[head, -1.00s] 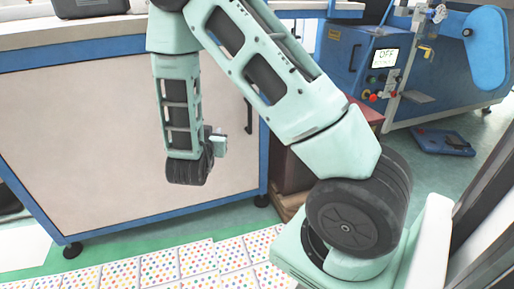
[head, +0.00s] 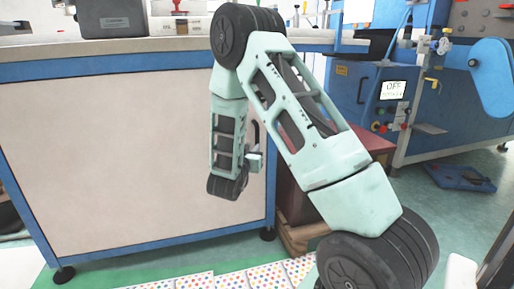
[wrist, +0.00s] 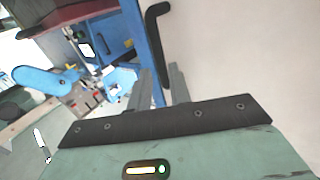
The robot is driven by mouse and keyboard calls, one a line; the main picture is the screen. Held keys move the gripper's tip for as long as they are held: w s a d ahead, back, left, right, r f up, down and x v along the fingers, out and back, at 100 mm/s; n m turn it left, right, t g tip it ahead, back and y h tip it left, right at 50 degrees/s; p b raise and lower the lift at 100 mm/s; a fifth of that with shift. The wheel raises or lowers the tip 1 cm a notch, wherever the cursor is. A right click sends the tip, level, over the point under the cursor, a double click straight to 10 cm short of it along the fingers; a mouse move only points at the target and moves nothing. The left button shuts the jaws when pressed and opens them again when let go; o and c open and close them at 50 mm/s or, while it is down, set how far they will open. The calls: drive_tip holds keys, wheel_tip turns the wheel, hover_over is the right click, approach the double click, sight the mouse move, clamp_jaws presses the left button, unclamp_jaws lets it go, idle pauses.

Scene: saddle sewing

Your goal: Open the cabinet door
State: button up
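The cabinet door (head: 110,150) is a large pale panel in a blue frame, and it looks shut. Its black bar handle (head: 256,132) is upright near the right edge, partly hidden behind my wrist in the head view. The handle also shows in the wrist view (wrist: 156,45) as a dark bar with a bent end, ahead of the fingers. My gripper (wrist: 162,88) shows two grey fingers with a gap between them, and nothing is held. The fingertips appear just short of the handle's near end; contact cannot be told.
The worktop (head: 180,44) above the door carries a grey case (head: 110,18). A reddish-brown box (head: 300,200) stands right of the cabinet. A blue machine (head: 385,95) with an OFF screen is further right. Dotted mats (head: 235,280) lie on the green floor in front.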

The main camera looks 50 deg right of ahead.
sight(257, 142)
drive_tip(key=b+x, duration=0.2)
drive_tip(key=x, duration=0.4)
drive_tip(key=shift+w+d, duration=0.15)
drive_tip(key=shift+d, duration=0.2)
clamp_jaws()
